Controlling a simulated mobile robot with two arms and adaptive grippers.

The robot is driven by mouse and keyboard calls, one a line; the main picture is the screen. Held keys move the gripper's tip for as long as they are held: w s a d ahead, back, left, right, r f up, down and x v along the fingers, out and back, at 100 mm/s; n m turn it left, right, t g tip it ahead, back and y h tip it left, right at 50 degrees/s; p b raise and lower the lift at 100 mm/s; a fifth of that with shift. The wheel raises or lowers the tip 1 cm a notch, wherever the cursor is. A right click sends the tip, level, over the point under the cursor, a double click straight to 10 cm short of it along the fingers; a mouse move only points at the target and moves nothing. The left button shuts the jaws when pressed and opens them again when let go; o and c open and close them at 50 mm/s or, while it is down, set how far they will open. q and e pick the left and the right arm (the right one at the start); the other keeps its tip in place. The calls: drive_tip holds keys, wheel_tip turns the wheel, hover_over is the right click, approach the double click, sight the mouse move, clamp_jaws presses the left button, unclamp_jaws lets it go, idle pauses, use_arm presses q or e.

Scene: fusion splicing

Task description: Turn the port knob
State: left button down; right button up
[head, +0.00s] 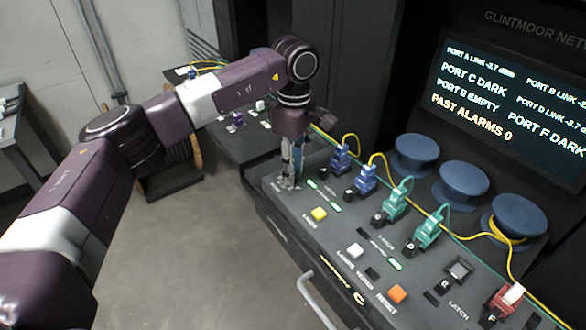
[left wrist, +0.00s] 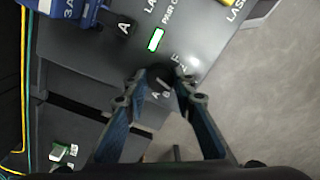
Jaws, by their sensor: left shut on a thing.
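The port knob (left wrist: 160,76) is a small dark knob at the console's near left corner, with letters such as A, B, E and F around it in the left wrist view. My left gripper (left wrist: 158,82) is shut on it from above, one fingertip on each side. In the head view my left gripper (head: 289,180) points down at the console corner and mostly hides the knob. The knob's exact pointer direction is hard to tell. My right gripper is not in view.
The console (head: 338,275) bears blue plugs (head: 365,179), green plugs (head: 395,204), a red plug (head: 503,302), a yellow button (head: 319,214), a white button (head: 355,250) and an orange button (head: 397,294). Blue spools (head: 464,180) and a screen (head: 508,100) stand behind. A handle (head: 316,298) juts from the front.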

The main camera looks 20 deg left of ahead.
use_arm(q)
drive_tip(key=shift+r, duration=0.1)
drive_tip(key=c, duration=1.6)
unclamp_jaws()
wheel_tip(320, 180, up, 12)
drive_tip(key=shift+w, duration=0.15)
